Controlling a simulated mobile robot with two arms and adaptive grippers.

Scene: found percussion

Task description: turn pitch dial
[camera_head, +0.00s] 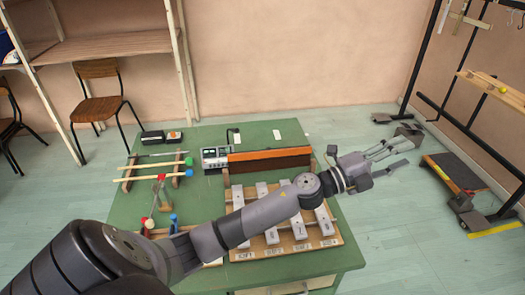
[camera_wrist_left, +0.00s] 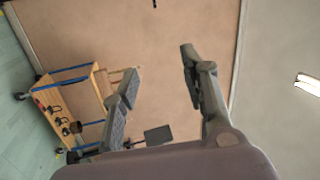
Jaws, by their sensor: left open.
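No pitch dial can be told for certain. A small grey box with a panel of tiny controls (camera_head: 215,157) stands on the green table (camera_head: 130,206), at the left end of a long orange-brown bar; its controls are too small to make out. My left gripper (camera_head: 400,154) is open and empty, reaching past the table's right edge, well to the right of the grey box. In the left wrist view its fingers (camera_wrist_left: 160,72) are spread with nothing between them. My right gripper is not in view.
A wooden board with several metal bars (camera_head: 285,240) lies under my left arm. Mallets with coloured heads (camera_head: 160,165) rest at the table's left. A black metal frame (camera_head: 450,115) stands at the right. A wheeled wooden cart (camera_wrist_left: 65,100) shows in the left wrist view.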

